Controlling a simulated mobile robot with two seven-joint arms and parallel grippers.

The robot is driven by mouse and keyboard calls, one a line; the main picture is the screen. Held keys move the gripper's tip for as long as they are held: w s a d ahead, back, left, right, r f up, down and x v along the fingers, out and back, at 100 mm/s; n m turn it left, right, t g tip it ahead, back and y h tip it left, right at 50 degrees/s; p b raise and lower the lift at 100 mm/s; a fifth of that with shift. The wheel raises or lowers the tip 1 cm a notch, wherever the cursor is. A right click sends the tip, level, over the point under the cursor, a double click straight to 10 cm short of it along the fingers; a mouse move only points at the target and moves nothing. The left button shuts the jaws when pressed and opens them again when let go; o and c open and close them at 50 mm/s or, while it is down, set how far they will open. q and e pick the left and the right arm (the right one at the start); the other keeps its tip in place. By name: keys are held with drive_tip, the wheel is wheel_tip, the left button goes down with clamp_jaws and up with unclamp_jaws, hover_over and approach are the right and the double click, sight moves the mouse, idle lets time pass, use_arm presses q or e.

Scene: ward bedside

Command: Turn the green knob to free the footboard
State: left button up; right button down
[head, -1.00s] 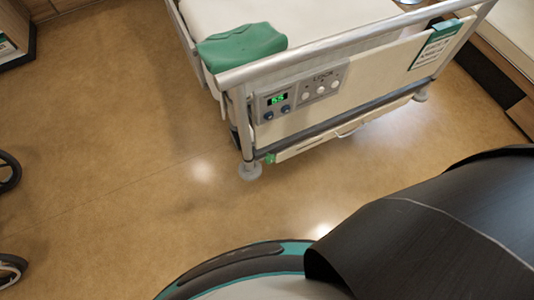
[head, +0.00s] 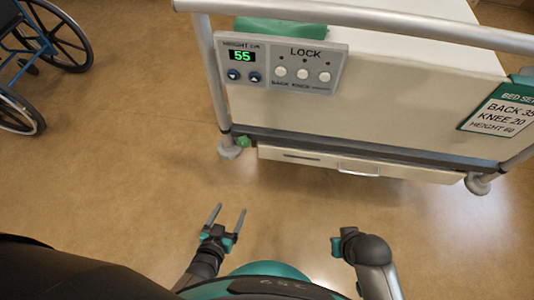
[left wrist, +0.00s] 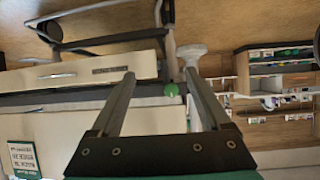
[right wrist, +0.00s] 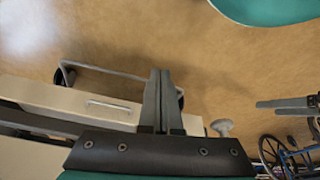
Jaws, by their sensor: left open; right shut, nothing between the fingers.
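The green knob (head: 243,141) is small and sits at the lower left corner of the bed's footboard (head: 390,105), by the grey bottom rail. It also shows in the left wrist view (left wrist: 171,90), seen between the two fingers and beyond them. My left gripper (head: 227,216) is open and empty, in front of the knob and apart from it. My right gripper (head: 338,243) is to the right of the left one, away from the footboard. In the right wrist view its fingers (right wrist: 159,98) are together with nothing between them.
A control panel (head: 282,66) reading 55 with LOCK buttons is on the footboard. A bed settings card (head: 498,108) hangs at right. A drawer front (head: 350,167) is below the rail. A wheelchair (head: 45,60) stands at left. The floor (head: 130,180) between is clear.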

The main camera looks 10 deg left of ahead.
use_arm(q)
drive_tip(key=w+r+t+b, duration=0.2)
drive_tip(key=w+t+b, duration=0.3)
drive_tip(key=w+b, duration=0.15)
use_arm(e)
drive_tip(key=shift+w+r+t+b, duration=0.6)
drive_tip(key=shift+r+t+b, duration=0.25)
drive_tip(key=shift+r, duration=3.15)
use_arm(q)
drive_tip(key=b, duration=0.2)
approach(243, 145)
drive_tip(key=w, duration=0.3)
drive_tip(key=shift+w+d+f+n+t+y+b, duration=0.1)
drive_tip(key=shift+w+n+t+y+b, duration=0.2)
drive_tip(key=shift+w, duration=0.6)
drive_tip(key=shift+w+d+f+n+b, duration=0.15)
drive_tip(key=shift+w+b, duration=0.2)
drive_tip(key=shift+w, duration=0.6)
drive_tip(key=shift+w+b, duration=0.4)
drive_tip(key=shift+w, duration=0.45)
drive_tip(key=shift+w+r, duration=0.1)
drive_tip(key=shift+w, duration=0.35)
use_arm(e)
drive_tip(key=w+a+t+y, duration=0.4)
drive_tip(key=w+a+t, duration=0.1)
drive_tip(key=a+t, duration=0.3)
drive_tip(key=shift+w+a+r+y, duration=0.3)
drive_tip(key=shift+a+r, duration=0.05)
drive_tip(key=shift+a, duration=0.25)
